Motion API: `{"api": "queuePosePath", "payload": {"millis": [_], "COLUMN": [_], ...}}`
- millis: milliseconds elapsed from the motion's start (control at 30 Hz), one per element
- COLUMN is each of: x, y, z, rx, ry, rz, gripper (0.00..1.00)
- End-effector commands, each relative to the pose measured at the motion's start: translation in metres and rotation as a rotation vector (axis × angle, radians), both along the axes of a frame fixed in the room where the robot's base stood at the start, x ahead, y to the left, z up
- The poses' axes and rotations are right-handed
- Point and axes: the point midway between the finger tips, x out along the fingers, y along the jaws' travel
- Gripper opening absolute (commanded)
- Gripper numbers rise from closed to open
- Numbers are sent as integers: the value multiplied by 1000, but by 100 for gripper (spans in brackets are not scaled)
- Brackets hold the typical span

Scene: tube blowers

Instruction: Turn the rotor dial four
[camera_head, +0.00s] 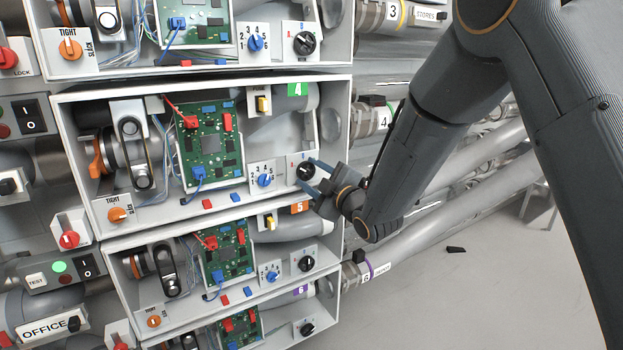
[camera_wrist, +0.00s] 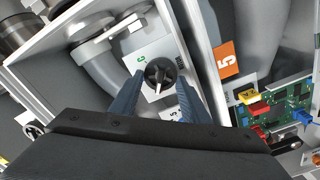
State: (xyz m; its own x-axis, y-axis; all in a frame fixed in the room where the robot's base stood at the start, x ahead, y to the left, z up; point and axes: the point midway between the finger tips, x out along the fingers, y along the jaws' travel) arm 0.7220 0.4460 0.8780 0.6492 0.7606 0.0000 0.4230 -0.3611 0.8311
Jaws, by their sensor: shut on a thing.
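The rotor dial four (camera_head: 305,171) is a black knob on a white plate at the lower right of the box with the green 4 label (camera_head: 297,90). My gripper (camera_head: 312,177) reaches it from the right, with its blue fingers at the knob. In the wrist view the same dial (camera_wrist: 159,73) sits between the fingertips of my gripper (camera_wrist: 160,80), one on each side. The gripper is shut on it. The dial's pale pointer points down and slightly left in the wrist view. A green mark shows at the plate's upper left; the other marks are partly hidden.
A blue knob (camera_head: 264,180) is on the plate just left of the dial. The box below has an orange 5 label (camera_head: 300,207) and its own black dial (camera_head: 306,263). Box walls and grey pipes (camera_head: 470,215) surround the arm. Open floor (camera_head: 440,310) lies lower right.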

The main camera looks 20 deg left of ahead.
Motion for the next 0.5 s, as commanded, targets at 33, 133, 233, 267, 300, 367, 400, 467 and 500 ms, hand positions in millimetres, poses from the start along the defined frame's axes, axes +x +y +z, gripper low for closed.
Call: {"api": "queuePosePath", "payload": {"millis": [33, 133, 233, 267, 300, 367, 400, 467, 500], "x": [0, 0, 0, 0, 0, 0, -1, 0, 0], "y": [0, 0, 0, 0, 0, 0, 0, 0, 0], "z": [-2, -1, -1, -1, -1, -1, -1, -1, -1], "rx": [-12, -32, -45, -47, -50, -53, -54, -54, -54], "ry": [-12, -36, -50, -53, -57, -60, -61, -61, -61], "rz": [0, 0, 0, 0, 0, 0, 0, 0, 0], "gripper": [20, 20, 20, 20, 20, 20, 20, 20, 20]}}
